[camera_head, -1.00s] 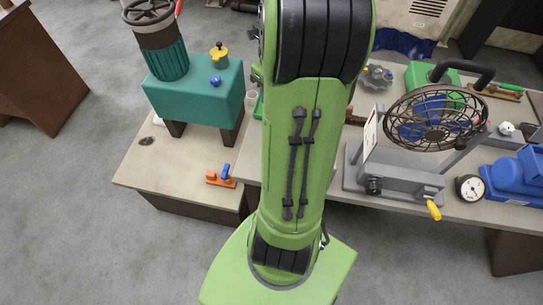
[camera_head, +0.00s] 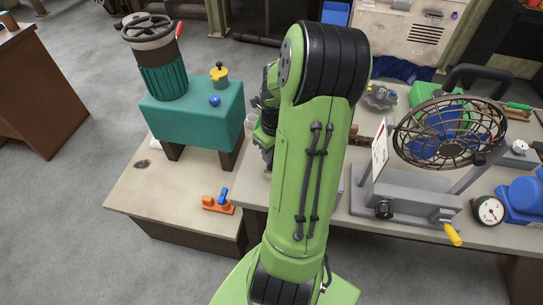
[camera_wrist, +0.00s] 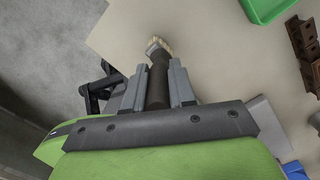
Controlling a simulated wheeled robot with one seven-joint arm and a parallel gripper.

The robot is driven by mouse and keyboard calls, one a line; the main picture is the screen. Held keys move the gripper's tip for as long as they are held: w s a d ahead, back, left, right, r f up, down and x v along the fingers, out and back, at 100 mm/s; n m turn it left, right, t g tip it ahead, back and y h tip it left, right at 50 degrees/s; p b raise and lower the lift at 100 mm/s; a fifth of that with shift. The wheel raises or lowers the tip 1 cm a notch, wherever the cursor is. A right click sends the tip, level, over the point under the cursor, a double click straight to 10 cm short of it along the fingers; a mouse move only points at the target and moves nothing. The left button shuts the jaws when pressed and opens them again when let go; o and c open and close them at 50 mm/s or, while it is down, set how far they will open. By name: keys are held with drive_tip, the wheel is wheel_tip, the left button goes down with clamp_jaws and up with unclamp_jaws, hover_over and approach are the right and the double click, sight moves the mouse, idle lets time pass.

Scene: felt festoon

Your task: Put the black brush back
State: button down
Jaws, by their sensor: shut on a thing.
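The black brush (camera_wrist: 157,82) shows in the wrist view, with a dark handle and a pale bristle tip pointing away from me. My gripper (camera_wrist: 155,77) is shut on its handle, one grey finger on each side. The bristles show over a pale tabletop (camera_wrist: 215,70); I cannot tell how high above it they are. In the head view my arm hides the gripper fingers and the brush. No holder for the brush can be made out.
A green bin (camera_wrist: 266,8) and a rusty brown part (camera_wrist: 303,42) lie right in the wrist view. In the head view a teal block (camera_head: 196,112) stands left, an orange and blue item (camera_head: 218,204) in front. A caged fan (camera_head: 450,131) and grey machine (camera_head: 405,195) stand right.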

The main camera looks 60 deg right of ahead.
drive_tip(key=shift+f, duration=0.4)
drive_tip(key=c, duration=0.9)
unclamp_jaws()
drive_tip(key=shift+c, duration=0.2)
